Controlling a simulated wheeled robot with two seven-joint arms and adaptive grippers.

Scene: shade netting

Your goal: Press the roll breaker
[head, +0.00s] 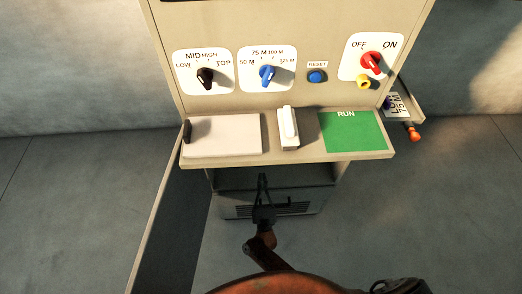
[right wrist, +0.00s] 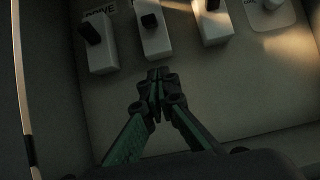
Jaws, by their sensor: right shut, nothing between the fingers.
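My right gripper (head: 262,183) is shut and empty, reaching in under the shelf at the open lower part of the cabinet. In the right wrist view its closed fingertips (right wrist: 157,74) point at a panel with a row of white breakers. A left breaker (right wrist: 102,52), a middle breaker (right wrist: 155,42) and a right breaker (right wrist: 213,28) each have a black toggle. The fingertips are just below the middle breaker, with a small gap in the picture; contact cannot be told. The left label appears to read DRIVE. The other labels are cut off, so I cannot tell which is the roll breaker.
Above is a control panel with a black knob (head: 205,76), blue knob (head: 267,74), blue reset button (head: 316,76) and red switch (head: 371,62). The shelf (head: 290,153) overhangs my gripper. An open door (head: 172,222) stands at the left. The floor on the right is clear.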

